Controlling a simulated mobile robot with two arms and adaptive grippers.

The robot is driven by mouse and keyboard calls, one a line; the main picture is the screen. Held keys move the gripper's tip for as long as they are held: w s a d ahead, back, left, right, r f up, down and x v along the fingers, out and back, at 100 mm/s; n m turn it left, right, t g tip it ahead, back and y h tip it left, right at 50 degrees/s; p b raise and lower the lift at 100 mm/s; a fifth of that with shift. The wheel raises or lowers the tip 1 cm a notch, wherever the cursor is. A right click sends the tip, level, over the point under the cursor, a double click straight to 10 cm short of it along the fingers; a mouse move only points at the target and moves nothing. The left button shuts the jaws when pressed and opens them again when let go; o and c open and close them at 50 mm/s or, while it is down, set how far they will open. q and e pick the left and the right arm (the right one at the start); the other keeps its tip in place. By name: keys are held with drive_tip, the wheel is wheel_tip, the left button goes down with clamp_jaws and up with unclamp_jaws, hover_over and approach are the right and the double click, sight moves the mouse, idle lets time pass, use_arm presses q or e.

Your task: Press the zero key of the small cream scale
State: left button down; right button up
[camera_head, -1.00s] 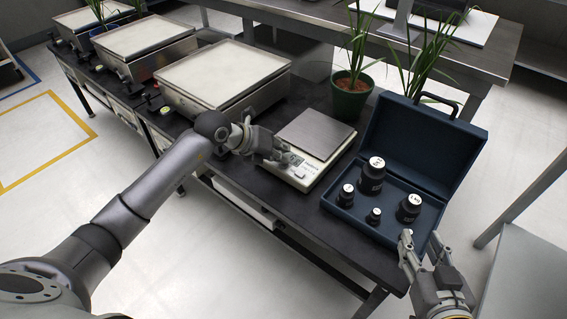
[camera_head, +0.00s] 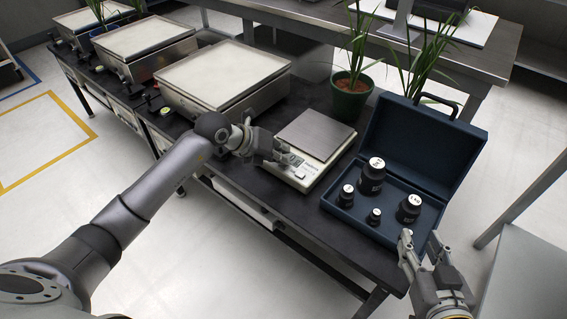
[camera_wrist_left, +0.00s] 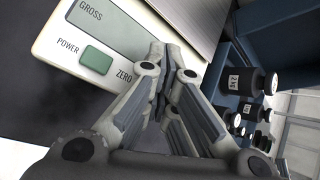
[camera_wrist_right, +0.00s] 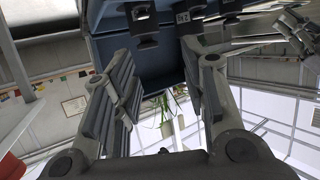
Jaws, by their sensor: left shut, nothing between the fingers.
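The small cream scale (camera_head: 318,158) stands on the dark table, with a grey weighing plate (camera_head: 314,134) on top. In the left wrist view its cream front panel (camera_wrist_left: 75,37) shows a display marked GROSS, a green POWER key (camera_wrist_left: 97,60) and the printed word ZERO. The zero key itself seems hidden behind my fingers there. My left gripper (camera_head: 286,157) is shut and empty, its fingertips over the front panel beside the ZERO label (camera_wrist_left: 160,52). I cannot tell whether they touch. My right gripper (camera_head: 420,238) is open and empty, in front of the weight case.
An open blue case (camera_head: 430,143) with several black weights stands right of the scale. A potted plant (camera_head: 350,100) is behind it. A larger scale (camera_head: 222,75) stands to the left, with others beyond.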

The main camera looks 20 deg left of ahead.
use_arm(q)
drive_tip(key=shift+r+p, duration=0.35)
use_arm(e)
drive_tip(key=shift+s+d+f+g+h, duration=0.2)
drive_tip(key=shift+s+f+g, duration=0.25)
drive_tip(key=shift+f, duration=0.3)
drive_tip(key=shift+s+d+f+g+h, duration=0.1)
drive_tip(key=shift+s+d+f+g, duration=0.25)
drive_tip(key=shift+f, duration=0.4)
use_arm(q)
drive_tip(key=shift+r, duration=0.2)
use_arm(e)
drive_tip(key=shift+s+d+f+g, duration=0.25)
drive_tip(key=shift+s+f+g, duration=0.35)
drive_tip(key=shift+s, duration=0.05)
use_arm(q)
drive_tip(key=shift+r+p, duration=0.2)
drive_tip(key=shift+p, duration=0.15)
use_arm(e)
drive_tip(key=shift+s+d+f+g+h, duration=0.3)
drive_tip(key=shift+s+f+g, duration=0.3)
drive_tip(key=shift+s+f, duration=0.15)
use_arm(q)
drive_tip(key=shift+r, duration=0.1)
